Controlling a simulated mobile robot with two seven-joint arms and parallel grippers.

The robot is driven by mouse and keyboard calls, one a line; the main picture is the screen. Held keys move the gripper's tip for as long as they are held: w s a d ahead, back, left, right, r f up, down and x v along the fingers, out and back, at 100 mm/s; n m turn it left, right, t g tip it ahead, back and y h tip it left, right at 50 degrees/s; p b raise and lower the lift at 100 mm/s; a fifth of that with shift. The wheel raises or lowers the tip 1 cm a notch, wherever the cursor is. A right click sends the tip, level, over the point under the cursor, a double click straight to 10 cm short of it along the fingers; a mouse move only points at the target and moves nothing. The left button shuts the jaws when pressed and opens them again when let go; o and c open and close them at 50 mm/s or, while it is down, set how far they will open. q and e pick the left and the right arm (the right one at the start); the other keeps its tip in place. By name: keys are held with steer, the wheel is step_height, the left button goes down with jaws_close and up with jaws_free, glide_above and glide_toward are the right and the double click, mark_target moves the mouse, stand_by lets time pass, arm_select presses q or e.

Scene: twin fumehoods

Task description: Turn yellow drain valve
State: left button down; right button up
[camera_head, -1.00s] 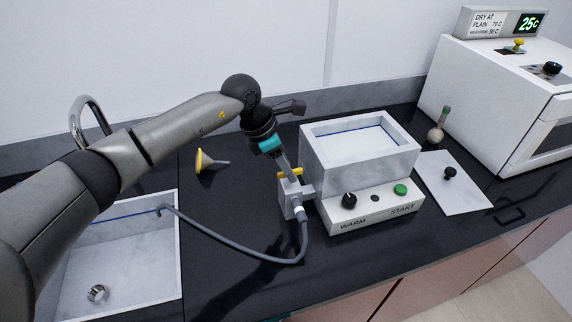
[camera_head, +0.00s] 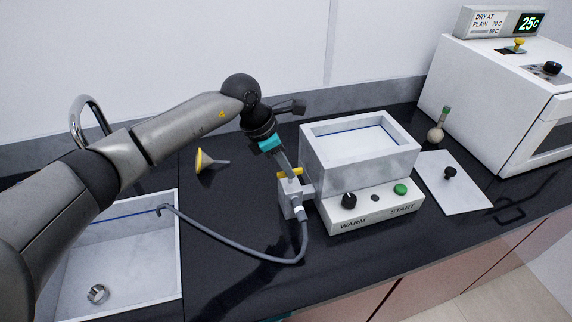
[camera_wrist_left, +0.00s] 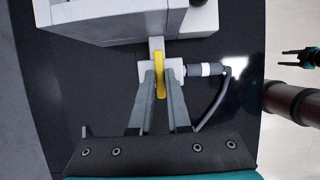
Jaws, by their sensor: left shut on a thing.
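The yellow drain valve handle (camera_head: 290,171) sits on top of a grey valve block (camera_head: 292,203) at the left side of the white water bath (camera_head: 352,170). In the left wrist view the yellow handle (camera_wrist_left: 160,77) lies between my two fingers, lengthwise along them. My left gripper (camera_head: 287,166) reaches down from above and is shut on the handle; it also shows in the left wrist view (camera_wrist_left: 160,92). The fingertips partly hide the handle in the head view. In the left wrist view a gripper at the right edge (camera_wrist_left: 296,56) has its two fingers apart.
A yellow funnel (camera_head: 208,161), a flask (camera_head: 436,134) and a white lid (camera_head: 455,190) are on the black counter. A white oven (camera_head: 480,95) stands at the right.

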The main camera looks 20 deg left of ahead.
arm_select(q)
steer(key=shift+n, duration=0.4)
steer(key=n, duration=0.1)
steer(key=n+t+y+p, duration=0.1)
steer(key=n, duration=0.1)
steer(key=shift+s+d+n, duration=0.15)
steer(key=shift+d+n, duration=0.05)
steer(key=shift+n, duration=0.1)
steer(key=n+t+y, duration=0.1)
steer(key=n, duration=0.2)
steer(key=shift+d+n, duration=0.15)
steer(key=shift+n, duration=0.15)
steer(key=n+y+b, duration=0.1)
steer(key=n, duration=0.1)
steer(key=n+y, duration=0.1)
steer(key=n, duration=0.1)
steer(key=shift+d+n+b, duration=0.2)
steer(key=shift+n+b, duration=0.1)
steer(key=shift+b, duration=0.05)
steer(key=n+y+b, duration=0.1)
steer(key=n, duration=0.3)
steer(key=shift+d+y, duration=0.1)
steer(key=shift+y, duration=0.2)
steer(key=c, duration=0.9)
jaws_free()
steer(key=shift+r+g, duration=0.1)
steer(key=shift+g, duration=0.2)
